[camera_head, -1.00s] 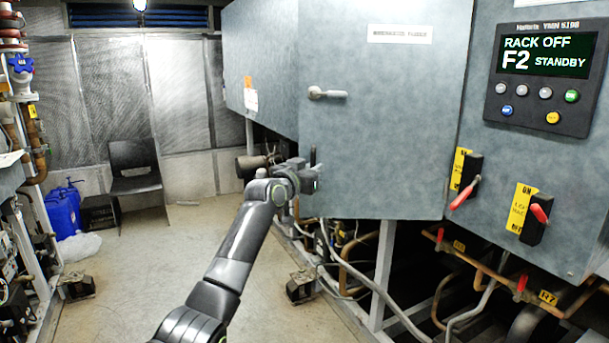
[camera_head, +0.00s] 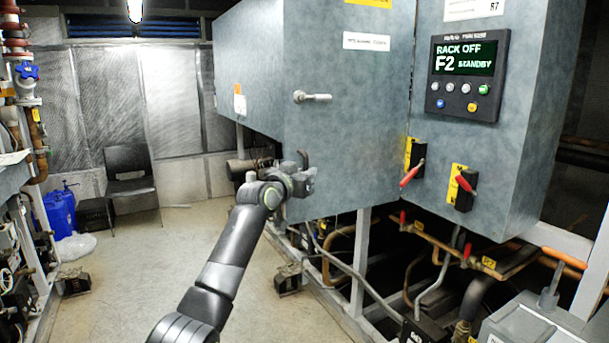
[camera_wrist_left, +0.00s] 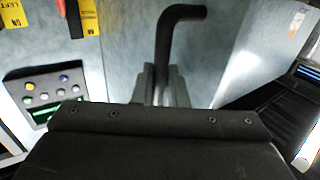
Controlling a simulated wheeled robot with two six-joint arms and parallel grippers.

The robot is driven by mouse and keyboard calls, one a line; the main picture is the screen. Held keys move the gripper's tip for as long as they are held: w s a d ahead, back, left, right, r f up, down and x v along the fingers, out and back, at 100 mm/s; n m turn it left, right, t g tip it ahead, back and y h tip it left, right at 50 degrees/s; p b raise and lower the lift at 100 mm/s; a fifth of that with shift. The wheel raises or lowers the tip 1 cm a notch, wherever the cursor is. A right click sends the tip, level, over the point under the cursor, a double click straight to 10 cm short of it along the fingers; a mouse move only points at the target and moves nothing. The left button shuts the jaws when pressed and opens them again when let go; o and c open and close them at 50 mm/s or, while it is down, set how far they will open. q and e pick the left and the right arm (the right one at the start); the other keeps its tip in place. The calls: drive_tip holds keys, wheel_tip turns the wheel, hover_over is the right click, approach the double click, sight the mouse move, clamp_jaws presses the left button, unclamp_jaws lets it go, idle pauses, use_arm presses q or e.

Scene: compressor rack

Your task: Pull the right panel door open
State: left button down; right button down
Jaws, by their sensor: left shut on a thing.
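My left gripper (camera_head: 303,172) is at the lower left part of this panel, shut on a dark bent handle (camera_head: 303,156). In the left wrist view, the handle (camera_wrist_left: 170,35) rises from between the jaws (camera_wrist_left: 160,85) and bends right at its end. The grey panel surface (camera_wrist_left: 130,55) lies behind it. The handle's gripped part is hidden by the jaws. My right gripper is not in view.
Right of the door is a control display (camera_head: 468,75) above two red-handled switches (camera_head: 412,174). Pipes and hoses (camera_head: 350,265) run below the cabinet. A grey box (camera_head: 525,325) stands lower right. The floor (camera_head: 180,260) at left is open, with a black chair (camera_head: 132,178) behind.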

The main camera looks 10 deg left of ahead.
use_arm(q)
drive_tip(key=shift+r, duration=0.1)
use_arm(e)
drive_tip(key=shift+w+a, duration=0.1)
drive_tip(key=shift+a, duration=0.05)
use_arm(q)
drive_tip(key=c, duration=1.6)
unclamp_jaws()
drive_tip(key=shift+w+d, duration=0.1)
drive_tip(key=shift+d, duration=0.1)
drive_tip(key=shift+o, duration=0.2)
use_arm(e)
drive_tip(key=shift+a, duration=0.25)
use_arm(q)
drive_tip(key=shift+a, duration=0.1)
